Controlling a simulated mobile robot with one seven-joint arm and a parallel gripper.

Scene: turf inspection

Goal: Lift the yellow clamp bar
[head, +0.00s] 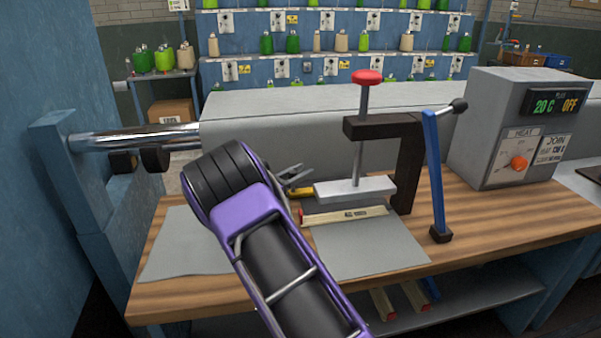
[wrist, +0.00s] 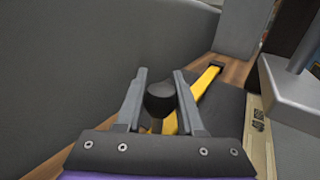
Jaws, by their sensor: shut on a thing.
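The yellow clamp bar (wrist: 205,82) has a black round knob (wrist: 160,98) that sits between my fingers in the wrist view. The bar lies low, slanting up and right past my right finger. In the head view only a short piece of the yellow bar (head: 301,193) shows, left of the grey press plate (head: 355,189); my arm hides the rest. My gripper (wrist: 160,90) is shut on the knob end of the bar. It also shows small in the head view (head: 305,177), just above the bar.
A clamp frame (head: 407,165) with a red-topped screw (head: 368,77) stands right of my gripper. A blue lever (head: 433,165) stands upright beside it. A pale strip (head: 345,215) lies on a grey sheet (head: 370,246). A grey heater box (head: 490,128) stands at right. A grey roll lies behind.

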